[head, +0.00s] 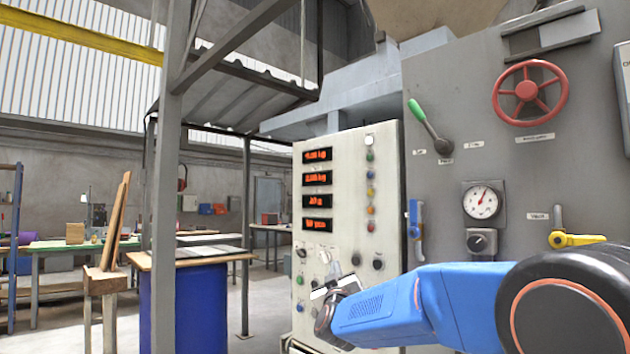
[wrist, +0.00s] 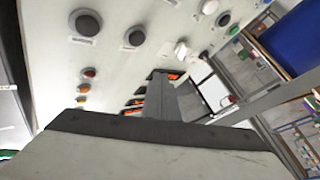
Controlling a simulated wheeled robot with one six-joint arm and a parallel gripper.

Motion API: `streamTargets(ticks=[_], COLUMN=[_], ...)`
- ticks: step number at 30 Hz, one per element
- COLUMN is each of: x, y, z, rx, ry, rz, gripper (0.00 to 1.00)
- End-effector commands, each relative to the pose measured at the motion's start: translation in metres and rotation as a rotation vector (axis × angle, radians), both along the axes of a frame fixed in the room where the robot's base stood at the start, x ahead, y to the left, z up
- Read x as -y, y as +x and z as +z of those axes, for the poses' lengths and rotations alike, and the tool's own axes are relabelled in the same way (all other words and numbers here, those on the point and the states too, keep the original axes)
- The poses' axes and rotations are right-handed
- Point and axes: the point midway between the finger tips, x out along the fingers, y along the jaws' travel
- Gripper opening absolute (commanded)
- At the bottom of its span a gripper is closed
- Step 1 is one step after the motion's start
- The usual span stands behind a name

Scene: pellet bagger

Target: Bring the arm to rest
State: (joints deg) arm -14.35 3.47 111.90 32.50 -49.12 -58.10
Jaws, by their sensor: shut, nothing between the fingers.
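My blue arm (head: 385,302) reaches in from the lower right in the head view. My gripper (head: 335,287) is at its end, in front of the lower part of the white control cabinet (head: 343,180). In the wrist view my gripper (wrist: 175,97) shows as dark fingers, shut and empty, pointing across the cabinet's panel. I cannot tell the exact gap to the panel. Part of the cabinet's lower face is hidden behind my arm.
The cabinet carries red displays (head: 317,178), buttons and knobs. The grey machine panel to its right has a green-handled lever (head: 428,123), a red handwheel (head: 529,91), a gauge (head: 482,202) and a yellow valve handle (head: 577,239). A blue drum (head: 190,305) stands left, beyond open floor.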

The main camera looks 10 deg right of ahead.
Motion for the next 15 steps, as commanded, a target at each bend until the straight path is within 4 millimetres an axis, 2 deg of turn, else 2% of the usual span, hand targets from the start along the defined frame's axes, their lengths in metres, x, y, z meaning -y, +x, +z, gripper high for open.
streamTargets(ticks=[10,15], x=[0.000,0.002], y=[-0.001,-0.017], z=[0.000,-0.003], rx=[-0.002,-0.056], ry=[0.002,0.030], rz=[0.003,0.059], gripper=[0.00,0.00])
